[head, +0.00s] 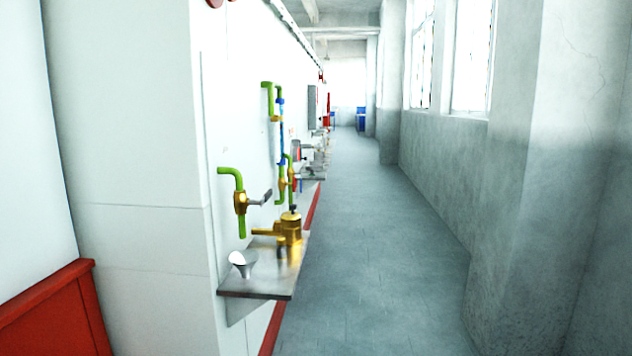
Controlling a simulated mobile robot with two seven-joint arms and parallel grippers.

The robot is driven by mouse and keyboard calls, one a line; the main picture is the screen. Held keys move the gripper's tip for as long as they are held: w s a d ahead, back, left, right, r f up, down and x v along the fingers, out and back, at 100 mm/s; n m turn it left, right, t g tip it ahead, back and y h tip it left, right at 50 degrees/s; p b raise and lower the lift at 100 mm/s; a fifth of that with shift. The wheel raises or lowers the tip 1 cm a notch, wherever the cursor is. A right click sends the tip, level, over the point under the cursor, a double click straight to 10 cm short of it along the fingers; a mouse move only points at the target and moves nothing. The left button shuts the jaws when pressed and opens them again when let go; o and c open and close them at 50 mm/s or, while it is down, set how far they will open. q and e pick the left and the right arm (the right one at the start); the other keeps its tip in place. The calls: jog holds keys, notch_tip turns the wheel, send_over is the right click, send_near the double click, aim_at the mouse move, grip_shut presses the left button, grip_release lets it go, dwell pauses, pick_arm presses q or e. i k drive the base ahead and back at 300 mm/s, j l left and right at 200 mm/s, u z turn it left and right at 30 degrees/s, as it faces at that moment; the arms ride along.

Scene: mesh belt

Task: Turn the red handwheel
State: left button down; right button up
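No red handwheel can be made out for certain. Dark red rounded parts (216,3) are cut off by the top edge, on the white wall at the left; I cannot tell what they are. A small red thing (322,76) and a taller red thing (327,110) show far down the same wall, too small to identify. Neither of my grippers is in view.
A metal shelf (262,291) juts from the left wall, bearing a brass fitting (290,229) and a white cup-like piece (240,262). Green pipes (232,174) with a lever valve (241,202) are above. The corridor floor (370,260) is clear.

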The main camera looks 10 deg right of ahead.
aim_at(294, 183)
jog(key=i+l, duration=0.85)
jog(key=i, duration=0.25)
jog(key=i+l+z, duration=0.55)
jog(key=i, duration=0.15)
jog(key=i+z, duration=0.45)
jog(key=i, duration=0.85)
jog(key=i+u, duration=0.3)
jog(key=i, duration=0.3)
jog(key=i+l+u, duration=0.35)
jog(key=i, duration=0.2)
jog(key=i+l+u, duration=0.1)
jog(key=u, duration=0.3)
jog(key=i+l+u, duration=0.25)
jog(key=u, duration=0.15)
jog(key=i+l+u, duration=0.2)
jog(key=u, duration=0.25)
jog(key=i+l+u, duration=0.15)
jog(key=l+u, duration=0.5)
jog(key=u, duration=0.15)
jog(key=i, duration=0.05)
